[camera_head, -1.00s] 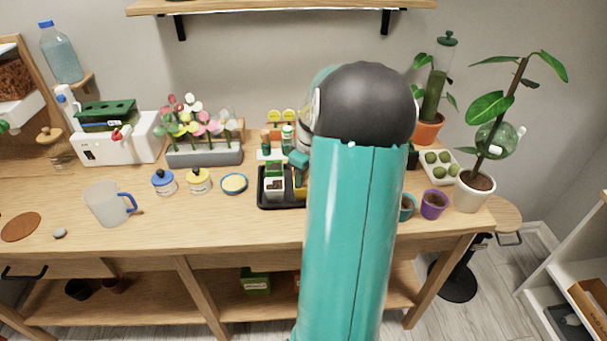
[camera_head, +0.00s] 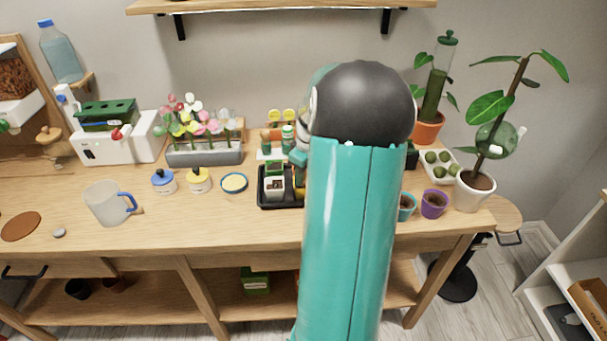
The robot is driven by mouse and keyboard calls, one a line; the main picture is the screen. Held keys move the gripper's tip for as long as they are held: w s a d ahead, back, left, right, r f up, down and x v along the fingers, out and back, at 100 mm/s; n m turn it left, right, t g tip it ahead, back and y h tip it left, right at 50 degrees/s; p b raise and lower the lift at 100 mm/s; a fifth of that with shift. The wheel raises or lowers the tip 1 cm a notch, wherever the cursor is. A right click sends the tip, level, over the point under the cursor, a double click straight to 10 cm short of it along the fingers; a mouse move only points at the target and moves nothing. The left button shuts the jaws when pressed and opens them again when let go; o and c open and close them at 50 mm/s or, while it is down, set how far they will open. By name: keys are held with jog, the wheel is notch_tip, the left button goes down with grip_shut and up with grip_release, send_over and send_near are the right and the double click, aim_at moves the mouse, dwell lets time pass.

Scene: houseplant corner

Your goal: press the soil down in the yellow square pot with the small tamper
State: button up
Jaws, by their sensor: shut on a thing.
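A narrow strip of yellow (camera_head: 300,183), likely the yellow square pot, shows at the right of a black tray (camera_head: 263,204). My arm covers the rest of it, so its soil is hidden. A small teal part of my arm shows just above that strip, beside the large teal link. My gripper's fingers are hidden behind my arm. The small tamper is not visible, and I cannot see any contact with the soil.
A white square pot (camera_head: 274,195) stands in the tray. Blue-lidded (camera_head: 164,187) and yellow-lidded (camera_head: 199,185) jars and a blue-rimmed dish (camera_head: 234,183) stand left. A purple pot (camera_head: 433,206) and a white plant pot (camera_head: 472,196) stand right.

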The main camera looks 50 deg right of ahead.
jog(key=shift+r, duration=3.3)
